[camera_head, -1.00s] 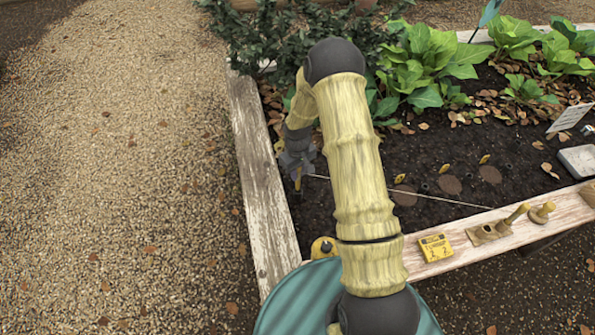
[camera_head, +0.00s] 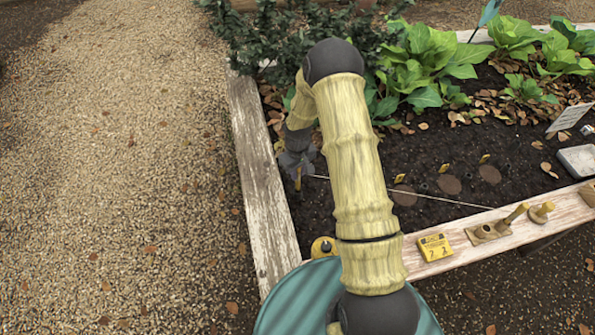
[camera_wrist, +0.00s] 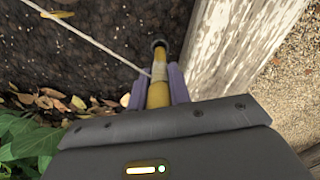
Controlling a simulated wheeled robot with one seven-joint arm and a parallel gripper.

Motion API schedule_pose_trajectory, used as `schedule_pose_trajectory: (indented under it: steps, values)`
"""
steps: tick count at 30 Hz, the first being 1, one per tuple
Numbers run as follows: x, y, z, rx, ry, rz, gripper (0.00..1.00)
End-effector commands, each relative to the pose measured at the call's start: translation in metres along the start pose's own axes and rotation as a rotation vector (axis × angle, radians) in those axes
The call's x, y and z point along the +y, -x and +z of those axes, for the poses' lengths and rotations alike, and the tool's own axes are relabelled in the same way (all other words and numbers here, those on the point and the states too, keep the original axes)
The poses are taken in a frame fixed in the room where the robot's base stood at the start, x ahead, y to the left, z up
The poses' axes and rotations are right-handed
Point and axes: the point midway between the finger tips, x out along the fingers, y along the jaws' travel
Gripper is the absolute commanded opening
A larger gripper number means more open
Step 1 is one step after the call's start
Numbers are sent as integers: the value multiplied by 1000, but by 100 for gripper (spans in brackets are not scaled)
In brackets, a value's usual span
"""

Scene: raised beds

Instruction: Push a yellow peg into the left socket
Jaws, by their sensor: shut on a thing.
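My gripper (camera_head: 297,172) is low over the soil in the near left corner of the raised bed, just inside its left board. In the wrist view, its two purple fingers (camera_wrist: 159,88) are shut on the yellow peg (camera_wrist: 159,70), which has a paler band. The peg's far end meets a dark round ring (camera_wrist: 159,44) at the soil; I cannot tell whether this is a socket rim or the peg's tip. In the head view, a little of the yellow peg (camera_head: 298,183) shows below the gripper. The left socket is not clearly visible there.
A taut string (camera_head: 440,198) runs from near my gripper across the soil. The wooden left board (camera_head: 257,185) is close beside the gripper. A yellow box (camera_head: 435,247) and wooden holders (camera_head: 489,232) sit on the front board. Brown discs (camera_head: 449,184) and leafy plants (camera_head: 425,65) lie right.

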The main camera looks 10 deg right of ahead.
Motion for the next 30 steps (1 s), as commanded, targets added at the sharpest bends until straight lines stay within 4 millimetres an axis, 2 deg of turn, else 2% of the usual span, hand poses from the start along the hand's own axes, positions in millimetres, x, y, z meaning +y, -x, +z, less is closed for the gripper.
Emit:
schedule_pose_trajectory:
  steps: [30]
  values:
    - [0, -17, 0, 0, 0, 0, 0]
